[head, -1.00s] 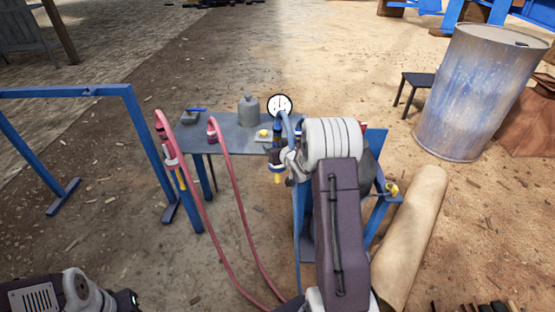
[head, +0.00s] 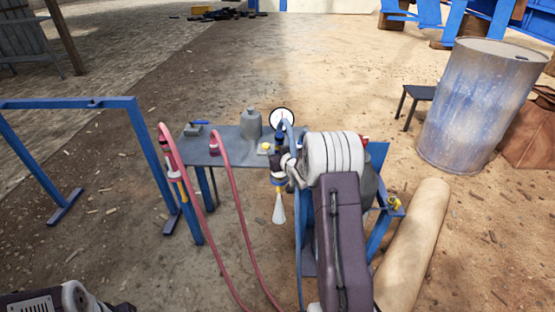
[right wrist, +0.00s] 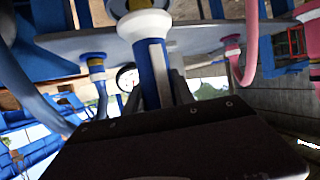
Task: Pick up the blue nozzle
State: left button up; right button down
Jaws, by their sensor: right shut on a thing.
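The blue nozzle (head: 278,182) is at the front edge of the metal table (head: 234,132), tip down, and my right gripper (head: 280,164) is shut on it. A pale cone points down below its tip; I cannot tell whether it is a jet. In the right wrist view the blue nozzle (right wrist: 153,65) stands close above the dark gripper body, with a white collar. A blue hose (head: 287,127) arches behind the gripper. My left gripper (head: 122,307) is only partly in view at the lower left corner; its fingers are cut off.
A gauge (head: 281,117) and a grey bottle (head: 251,122) stand on the table. A blue frame (head: 148,150) is left, a roll (head: 415,245) and a barrel (head: 480,105) right.

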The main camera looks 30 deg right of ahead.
notch_tip(320, 180, up, 16)
jog(key=p, duration=0.7)
notch_tip(320, 180, up, 14)
jog(key=p, duration=1.4)
jog(key=shift+f, duration=0.1)
